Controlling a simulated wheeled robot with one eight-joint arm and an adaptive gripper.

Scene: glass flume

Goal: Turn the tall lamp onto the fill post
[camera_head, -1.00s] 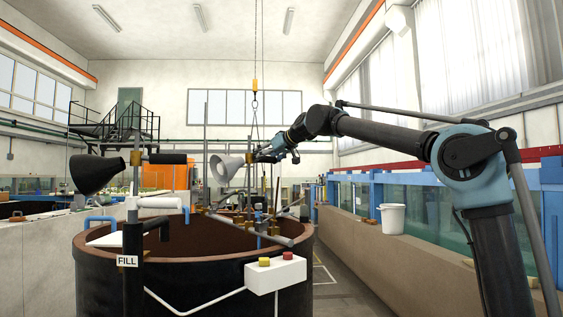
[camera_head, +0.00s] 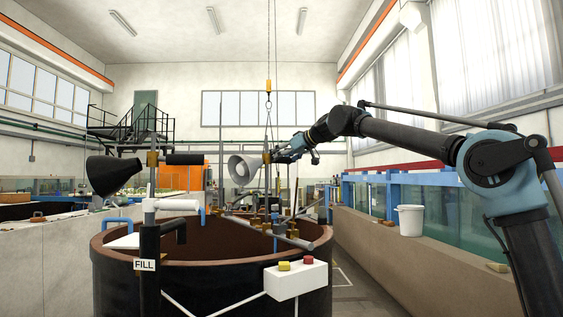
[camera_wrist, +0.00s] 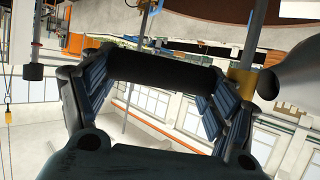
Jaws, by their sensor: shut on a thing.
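A grey lamp (camera_head: 243,168) with a bell-shaped shade sits on a tall upright rod beyond the tank, its open mouth facing left and partly toward me. My gripper (camera_head: 277,154) is at its back, right of the rod's brass clamp (camera_head: 265,158). In the wrist view the fingers are around a black bar-like handle (camera_wrist: 165,78), with the grey shade (camera_wrist: 297,88) to the right. A black lamp (camera_head: 110,174) with its own black handle (camera_head: 184,159) is nearer, at left. The fill post (camera_head: 149,285), black with a white FILL label, stands at front left.
A large dark round tank (camera_head: 210,270) with rods and pipes across it fills the middle. A white box (camera_head: 296,280) with yellow and red buttons is at its front. A hook (camera_head: 268,100) hangs near the grey lamp. A white bucket (camera_head: 410,220) stands right.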

